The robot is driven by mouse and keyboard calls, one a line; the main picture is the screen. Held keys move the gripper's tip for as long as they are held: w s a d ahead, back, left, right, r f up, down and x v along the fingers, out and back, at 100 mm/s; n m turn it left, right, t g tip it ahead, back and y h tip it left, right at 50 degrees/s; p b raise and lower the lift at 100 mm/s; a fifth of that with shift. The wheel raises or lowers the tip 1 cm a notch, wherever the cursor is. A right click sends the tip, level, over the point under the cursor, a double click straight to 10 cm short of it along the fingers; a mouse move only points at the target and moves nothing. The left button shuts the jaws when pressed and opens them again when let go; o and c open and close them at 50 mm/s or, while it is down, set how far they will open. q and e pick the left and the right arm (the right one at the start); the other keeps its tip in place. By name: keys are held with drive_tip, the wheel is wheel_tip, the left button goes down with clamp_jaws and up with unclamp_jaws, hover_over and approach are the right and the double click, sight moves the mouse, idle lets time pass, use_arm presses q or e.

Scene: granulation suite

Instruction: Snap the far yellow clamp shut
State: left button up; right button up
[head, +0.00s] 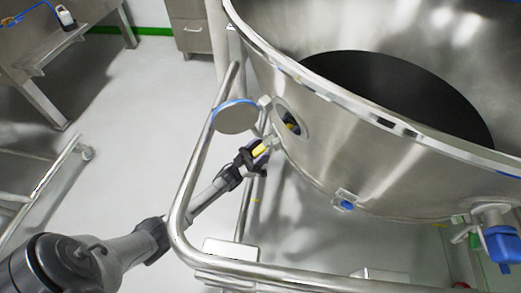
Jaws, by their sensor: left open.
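A large steel vessel (370,165) fills the right side of the head view. A round steel cover with a blue rim (236,117) stands swung away to the left of the port. A small yellow piece, seemingly the yellow clamp (260,149), lies at my left gripper (263,148), just below and left of the port. My left gripper is open around or beside this piece; I cannot tell whether it touches. My right gripper is out of view.
A steel tube frame (182,205) curves around the vessel's left side, and my left arm reaches across it. A blue fitting (346,205) and a blue valve (503,243) sit low on the vessel. A steel table (50,45) stands at upper left. Floor at left is mostly clear.

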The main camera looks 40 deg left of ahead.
use_arm(q)
drive_tip(key=shift+w+d+r, duration=0.1)
drive_tip(key=shift+w+r, duration=0.1)
drive_tip(key=shift+r, duration=0.05)
clamp_jaws()
idle(0.5)
